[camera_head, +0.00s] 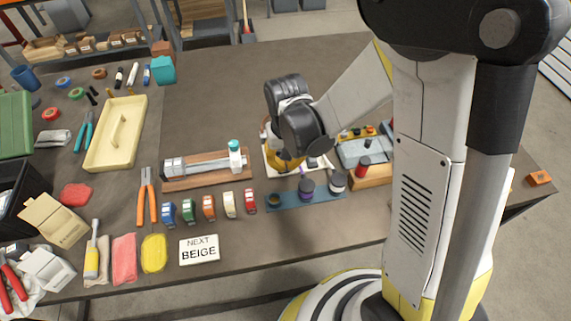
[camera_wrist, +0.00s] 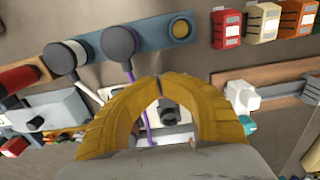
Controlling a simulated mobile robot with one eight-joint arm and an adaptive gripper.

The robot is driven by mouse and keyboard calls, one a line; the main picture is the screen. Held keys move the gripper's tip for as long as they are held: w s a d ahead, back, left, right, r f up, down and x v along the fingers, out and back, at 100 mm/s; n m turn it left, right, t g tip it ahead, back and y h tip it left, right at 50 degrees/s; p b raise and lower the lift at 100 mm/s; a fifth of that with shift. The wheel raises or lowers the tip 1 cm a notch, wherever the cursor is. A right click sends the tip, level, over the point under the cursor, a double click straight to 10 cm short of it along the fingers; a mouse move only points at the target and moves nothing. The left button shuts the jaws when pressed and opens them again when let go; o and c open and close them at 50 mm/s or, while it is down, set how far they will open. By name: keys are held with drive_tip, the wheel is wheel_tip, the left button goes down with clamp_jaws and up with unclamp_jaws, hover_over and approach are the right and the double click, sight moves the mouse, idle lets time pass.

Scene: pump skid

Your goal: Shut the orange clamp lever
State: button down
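My gripper (camera_wrist: 160,78) shows in the wrist view as two yellow, ridged fingers arching in until their tips meet. Nothing shows pinched between the tips. Through the gap behind them I see part of a white fixture (camera_wrist: 172,114) and a purple cord (camera_wrist: 147,120). In the head view my gripper (camera_head: 284,162) points down over a white plate (camera_head: 312,163) on the table, and my wrist covers much of it. I cannot make out the orange clamp lever in either view; it may be hidden by my fingers or wrist.
A blue strip (camera_head: 285,205) with dark round knobs lies in front of the plate. A wooden rail (camera_head: 205,181) with a metal slide lies left. A grey box (camera_head: 362,150) with coloured buttons stands right. Coloured blocks and a white BEIGE sign (camera_head: 199,249) are near the front.

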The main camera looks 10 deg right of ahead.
drive_tip(key=shift+w+f, duration=0.2)
drive_tip(key=shift+w, duration=1.9)
drive_tip(key=shift+s+r+p, duration=0.25)
drive_tip(key=shift+r+p, duration=0.7)
drive_tip(key=shift+r, duration=0.65)
drive_tip(key=shift+s+r+p, duration=0.2)
drive_tip(key=shift+r+p, duration=0.75)
drive_tip(key=shift+r, duration=0.6)
drive_tip(key=shift+f, duration=0.1)
drive_tip(key=shift+d+r, duration=0.1)
drive_tip(key=shift+r, duration=0.2)
drive_tip(key=s+d+r+t+b, duration=0.3)
drive_tip(key=s+d+r+t, duration=0.4)
drive_tip(key=s+r, duration=0.5)
drive_tip(key=shift+d+r+b, duration=0.3)
drive_tip(key=shift+d+r, duration=0.55)
drive_tip(key=shift+d, duration=0.05)
drive_tip(key=shift+s, duration=0.1)
